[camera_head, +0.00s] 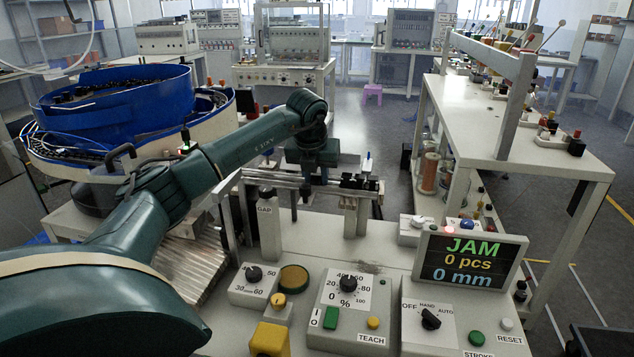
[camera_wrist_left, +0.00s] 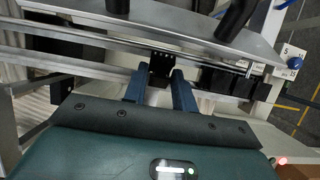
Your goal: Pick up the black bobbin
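My left gripper (camera_head: 314,184) is low over the metal rail, and its fingers are partly hidden in the head view. In the left wrist view, the two blue fingers (camera_wrist_left: 160,84) stand apart. A small black piece (camera_wrist_left: 160,66) on the rail shows between and just beyond their tips; I cannot tell if they touch it. Whether this piece is the black bobbin is unclear. Other black pieces (camera_head: 357,182) sit on the rail to the right of my gripper in the head view. My right gripper is not in view.
The metal rail (camera_wrist_left: 90,52) runs across under my gripper. A control panel with a JAM display (camera_head: 471,259) and knobs stands in front. A blue bowl feeder (camera_head: 115,105) is at left. A white bench (camera_head: 545,150) with copper-coloured spools (camera_head: 429,172) below is at right.

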